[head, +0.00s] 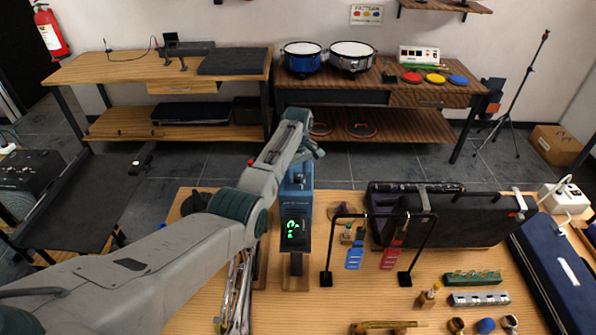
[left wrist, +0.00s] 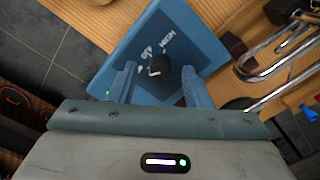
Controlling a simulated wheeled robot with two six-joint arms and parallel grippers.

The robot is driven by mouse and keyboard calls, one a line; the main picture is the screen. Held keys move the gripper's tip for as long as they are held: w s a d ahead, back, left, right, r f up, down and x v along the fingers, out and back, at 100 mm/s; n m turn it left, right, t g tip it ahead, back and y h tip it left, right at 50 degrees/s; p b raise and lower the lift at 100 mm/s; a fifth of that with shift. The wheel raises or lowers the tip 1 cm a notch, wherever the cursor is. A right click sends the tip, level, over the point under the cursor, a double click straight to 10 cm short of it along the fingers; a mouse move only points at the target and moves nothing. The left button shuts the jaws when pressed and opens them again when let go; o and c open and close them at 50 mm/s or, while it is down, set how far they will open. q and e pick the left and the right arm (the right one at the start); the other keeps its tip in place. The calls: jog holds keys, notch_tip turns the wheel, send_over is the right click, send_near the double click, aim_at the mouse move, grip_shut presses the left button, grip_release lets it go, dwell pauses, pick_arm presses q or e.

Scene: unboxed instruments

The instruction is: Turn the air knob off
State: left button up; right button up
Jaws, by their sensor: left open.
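The blue device (head: 294,205) stands on the wooden table, with a green lit symbol on its dark front screen. In the left wrist view its blue face (left wrist: 185,35) carries a black knob (left wrist: 160,66) with white lettering beside it, which looks like OFF and HIGH. A white mark shows at the knob's lower left edge. My left gripper (left wrist: 160,78) is open over this face, one blue finger on each side of the knob, with a visible gap to it. My right gripper is not seen.
A black rack (head: 335,245) with a blue and a red hanging piece stands right of the device. Metal tubing (head: 238,290) is close on the device's left. Small instruments fill the table's front right.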

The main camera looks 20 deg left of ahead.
pick_arm(q)
jog(key=shift+f, duration=0.3)
jog(key=shift+s, duration=0.1)
jog(key=shift+c, duration=0.7)
grip_shut()
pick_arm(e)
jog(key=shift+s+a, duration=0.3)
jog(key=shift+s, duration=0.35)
